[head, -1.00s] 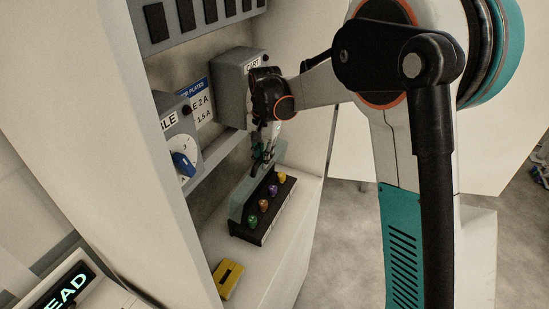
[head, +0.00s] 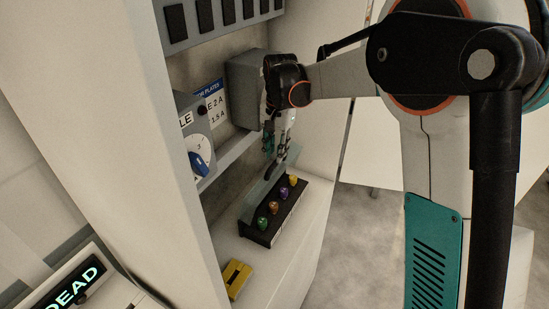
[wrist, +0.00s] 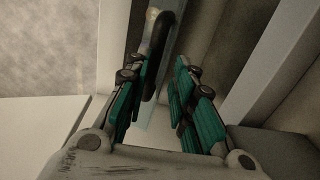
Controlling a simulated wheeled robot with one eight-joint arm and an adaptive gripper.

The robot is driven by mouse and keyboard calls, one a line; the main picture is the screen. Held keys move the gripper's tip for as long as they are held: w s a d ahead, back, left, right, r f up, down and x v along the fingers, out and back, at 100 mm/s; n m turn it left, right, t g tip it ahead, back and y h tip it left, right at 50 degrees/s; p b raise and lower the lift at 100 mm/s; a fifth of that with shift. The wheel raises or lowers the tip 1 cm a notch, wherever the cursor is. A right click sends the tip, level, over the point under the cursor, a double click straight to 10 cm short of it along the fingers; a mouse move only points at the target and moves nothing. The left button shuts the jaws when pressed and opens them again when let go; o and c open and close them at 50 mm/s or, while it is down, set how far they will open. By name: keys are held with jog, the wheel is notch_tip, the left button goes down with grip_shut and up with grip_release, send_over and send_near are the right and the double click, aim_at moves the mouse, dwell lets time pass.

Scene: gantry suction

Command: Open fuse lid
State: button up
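The fuse lid (head: 256,204) is a clear, greenish panel standing raised along the back edge of the black fuse box (head: 262,238). A dark curved handle (head: 271,169) is at its upper end. Several coloured fuses, green, orange, purple and yellow, stand uncovered in the box. My gripper (head: 276,157) is just above the lid's far end, pointing down. In the wrist view my gripper (wrist: 160,64) has its teal-padded fingers apart, with the dark handle (wrist: 158,38) and the lid's edge showing between and beyond them. No contact with the handle is visible.
A yellow block (head: 237,279) lies on the white ledge in front of the fuse box. A grey box (head: 245,85) and a dial unit with a blue knob (head: 198,163) are on the cabinet wall to the left. A "DEAD" display (head: 82,287) is at lower left.

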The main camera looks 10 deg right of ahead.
notch_tip(320, 180, up, 8)
jog(key=shift+s+r, duration=0.15)
jog(key=shift+d, duration=0.1)
jog(key=s+d+f+n+t+b, duration=0.1)
jog(key=s+d+n+t+b, duration=0.15)
jog(key=s, duration=0.65)
jog(key=s+d+f+n+t+b, duration=0.1)
jog(key=s+d+b, duration=0.25)
jog(key=s, duration=0.45)
jog(key=s+d+f+n+t+b, duration=0.3)
jog(key=s+f, duration=0.6)
jog(key=s, duration=0.3)
jog(key=shift+s+d+h+b, duration=0.3)
jog(key=shift+d+b, duration=0.1)
jog(key=shift+d, duration=0.25)
jog(key=shift+s+f, duration=0.25)
jog(key=shift+f, duration=0.15)
jog(key=shift+c, duration=0.6)
jog(key=shift+s+d+f+n, duration=0.1)
jog(key=shift+f+n, duration=0.05)
jog(key=shift+n, duration=0.1)
grip_shut()
